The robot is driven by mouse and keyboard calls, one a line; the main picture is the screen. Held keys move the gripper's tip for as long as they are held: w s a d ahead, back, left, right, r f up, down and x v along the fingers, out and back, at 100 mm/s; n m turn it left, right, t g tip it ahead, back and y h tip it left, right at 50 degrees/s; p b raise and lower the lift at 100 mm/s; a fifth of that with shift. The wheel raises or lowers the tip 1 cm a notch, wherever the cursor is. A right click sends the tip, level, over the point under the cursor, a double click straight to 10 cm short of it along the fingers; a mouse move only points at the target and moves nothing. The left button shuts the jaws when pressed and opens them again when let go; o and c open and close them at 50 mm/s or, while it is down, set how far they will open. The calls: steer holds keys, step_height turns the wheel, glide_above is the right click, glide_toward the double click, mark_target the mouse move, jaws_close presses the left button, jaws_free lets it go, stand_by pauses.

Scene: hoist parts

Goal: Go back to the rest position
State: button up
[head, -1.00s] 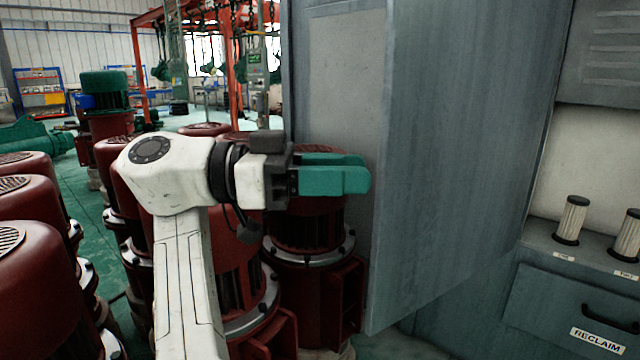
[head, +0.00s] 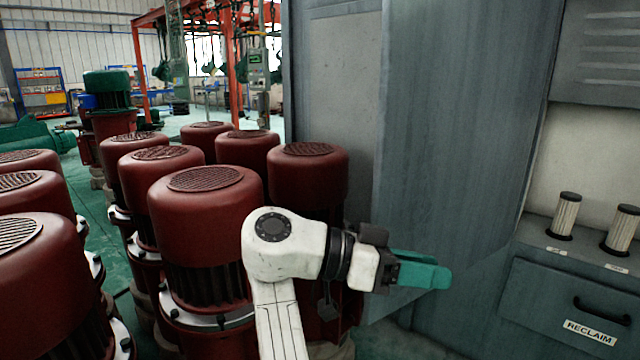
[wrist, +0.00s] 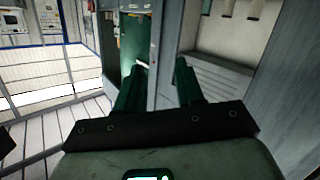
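My gripper (head: 440,274) has teal fingers and is low in the head view, in front of the grey cabinet door (head: 450,130). It points to the right, toward the cabinet. In the wrist view its two fingers (wrist: 158,82) stand apart with a clear gap between them. Nothing is held between them. My white arm rises from the bottom of the head view, in front of the red motors.
Several red motors (head: 205,215) stand close together at left and behind my arm. At right, filter cartridges (head: 565,216) stand on a ledge above a drawer labelled RECLAIM (head: 560,300). Green floor (head: 85,200) shows between the motors at left.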

steer(key=s+d+f+n+y, duration=0.2)
steer(key=s+d+f+n, duration=0.1)
steer(key=d+f, duration=0.95)
steer(key=s+d+f+n+t+y, duration=0.1)
steer(key=s+d+f+n+y, duration=0.25)
steer(key=s+f, duration=0.55)
steer(key=s+d+f+n+y, duration=0.3)
steer(key=s+d+f+n, duration=0.15)
steer(key=f, duration=0.85)
steer(key=s+a+f+n+y, duration=0.2)
steer(key=s+a+f+y, duration=0.15)
steer(key=s, duration=0.45)
steer(key=s+a+f+n+y, duration=0.2)
steer(key=s+a+f+y, duration=0.15)
steer(key=s, duration=0.55)
step_height(320, 180, up, 22)
steer(key=p, duration=2.1)
steer(key=shift+w+t, duration=0.3)
steer(key=shift+w, duration=0.1)
